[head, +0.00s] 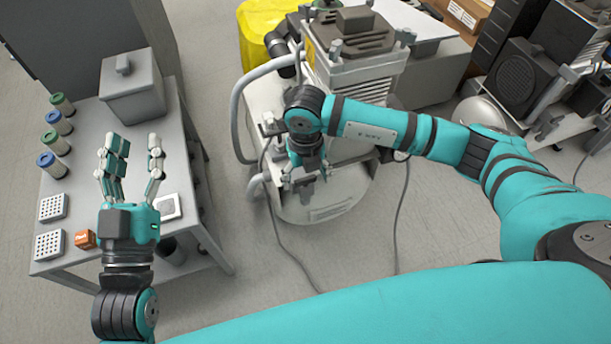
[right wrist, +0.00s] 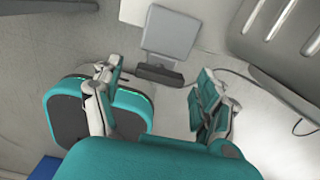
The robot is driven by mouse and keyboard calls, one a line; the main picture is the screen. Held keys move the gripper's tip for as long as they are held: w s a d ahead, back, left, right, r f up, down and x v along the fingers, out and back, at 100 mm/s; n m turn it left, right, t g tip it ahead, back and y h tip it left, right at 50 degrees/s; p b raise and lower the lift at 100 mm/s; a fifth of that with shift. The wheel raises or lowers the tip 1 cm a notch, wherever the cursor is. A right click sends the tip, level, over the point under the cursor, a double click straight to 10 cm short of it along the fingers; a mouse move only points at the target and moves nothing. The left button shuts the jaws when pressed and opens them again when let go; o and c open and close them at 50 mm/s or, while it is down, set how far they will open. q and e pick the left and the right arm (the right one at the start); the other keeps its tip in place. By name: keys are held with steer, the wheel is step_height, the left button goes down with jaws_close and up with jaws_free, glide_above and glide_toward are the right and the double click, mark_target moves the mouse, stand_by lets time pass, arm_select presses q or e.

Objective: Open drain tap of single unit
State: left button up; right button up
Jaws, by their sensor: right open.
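The compressor unit (head: 352,72) stands on the floor at the centre of the head view, with a pale rounded tank (head: 330,208) low at its front. My right gripper (head: 304,188) points down in front of this tank and partly hides it. In the right wrist view its fingers (right wrist: 158,98) are spread, with nothing held between them. Beyond them is a grey block with a dark bar (right wrist: 160,75); I cannot tell whether this is the drain tap. No drain tap is clearly visible in the head view. My left gripper (head: 134,168) is open and empty above the side table.
The grey side table (head: 85,262) at left carries a lidded grey box (head: 132,88), several capped jars, white racks and a small orange box (head: 85,239). Cables lie on the floor below the compressor. More equipment stands at right.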

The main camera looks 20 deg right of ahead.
steer(key=c, duration=1.2)
